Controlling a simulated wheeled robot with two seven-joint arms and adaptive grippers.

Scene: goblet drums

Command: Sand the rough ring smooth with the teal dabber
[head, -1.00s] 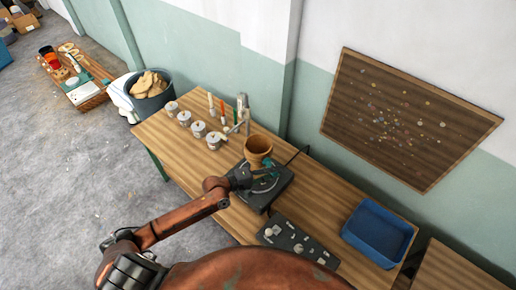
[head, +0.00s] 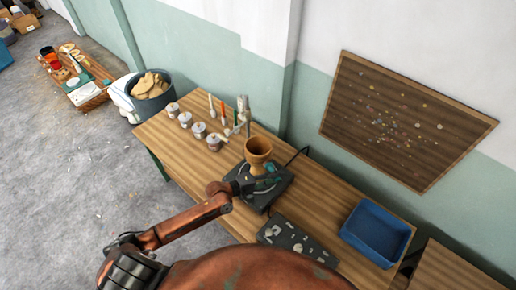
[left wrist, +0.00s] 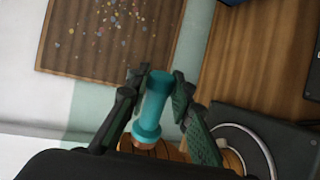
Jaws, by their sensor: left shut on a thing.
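The goblet drum (head: 258,148) is orange-brown and stands upright on the dark turntable (head: 279,187) on the table. My left gripper (head: 250,186) is low beside the drum's narrow stem, on its near side. In the left wrist view my left gripper (left wrist: 157,98) is shut on the teal dabber (left wrist: 155,100), its wide end toward the camera. Part of the orange-brown drum (left wrist: 167,152) shows behind the dabber there, mostly hidden by the gripper. I cannot make out the rough ring, nor whether the dabber touches the drum. My right gripper is not in view.
Several lidded pots (head: 198,130) and upright tools (head: 224,113) stand on the table's far left. A dark control panel (head: 296,241) lies in front of the turntable. A blue tray (head: 376,233) sits at the right. Bare wood lies between the tray and turntable.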

